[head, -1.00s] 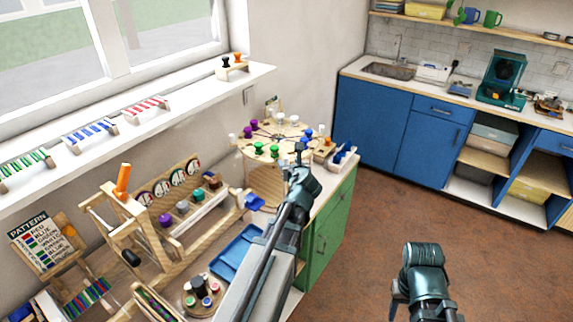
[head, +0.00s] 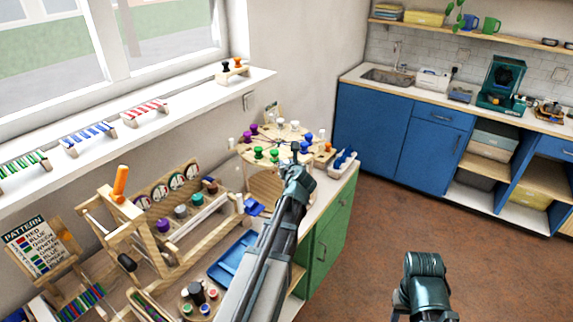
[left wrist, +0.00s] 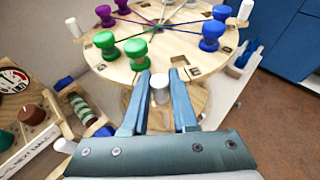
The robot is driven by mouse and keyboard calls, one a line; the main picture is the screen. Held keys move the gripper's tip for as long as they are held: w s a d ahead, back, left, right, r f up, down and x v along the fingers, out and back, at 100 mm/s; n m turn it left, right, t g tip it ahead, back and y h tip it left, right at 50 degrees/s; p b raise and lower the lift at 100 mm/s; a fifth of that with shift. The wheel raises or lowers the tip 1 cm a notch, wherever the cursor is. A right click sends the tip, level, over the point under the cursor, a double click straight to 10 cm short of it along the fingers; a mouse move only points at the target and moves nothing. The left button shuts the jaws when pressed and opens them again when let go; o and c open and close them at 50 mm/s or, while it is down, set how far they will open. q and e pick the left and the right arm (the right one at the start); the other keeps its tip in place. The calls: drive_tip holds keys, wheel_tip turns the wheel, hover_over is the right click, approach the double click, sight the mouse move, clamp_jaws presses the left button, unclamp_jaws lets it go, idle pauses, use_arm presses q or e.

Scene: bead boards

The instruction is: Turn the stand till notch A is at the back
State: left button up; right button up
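The stand is a round, light wooden disc (left wrist: 118,62) with purple, green, blue and white bobbins on threads running to its middle. It also shows in the head view (head: 243,149) at the far end of the bench. Small dark marks sit near its rim, but I cannot read their letters, so I cannot tell which notch is A. My left gripper (left wrist: 160,73) is at the disc's near edge, its open fingers on either side of a white peg (left wrist: 160,88). It also shows in the head view (head: 295,152).
A blue tray (head: 226,268) and a wooden rack with bobbins (head: 181,211) lie on the bench left of my left arm. A small holder with blue pieces (head: 342,165) is right of the stand. The wall stands close behind.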

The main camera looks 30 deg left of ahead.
use_arm(q)
clamp_jaws()
idle(1.0)
